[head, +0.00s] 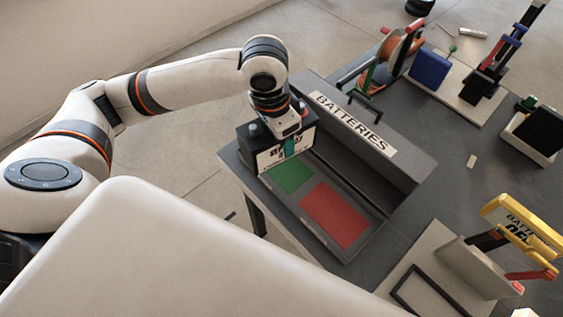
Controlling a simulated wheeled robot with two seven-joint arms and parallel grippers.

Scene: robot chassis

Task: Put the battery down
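The battery (267,159) is a black box with a white label, at the left end of a grey battery station marked BATTERIES (352,124). My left gripper (289,140) comes down over the battery from above, with one teal finger against its labelled face. It looks shut on the battery; the far finger is hidden. The battery is upright, and I cannot tell whether its underside touches the station. A green pad (291,178) is just right of the battery, partly covered by it, and a red pad (337,214) lies farther right. My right gripper is not in view.
The station's raised lid or back wall stands behind the pads. A yellow sign (521,227) and a grey stand are at lower right. A reel (397,46), a blue block (430,68) and a dark bin (534,133) are farther back.

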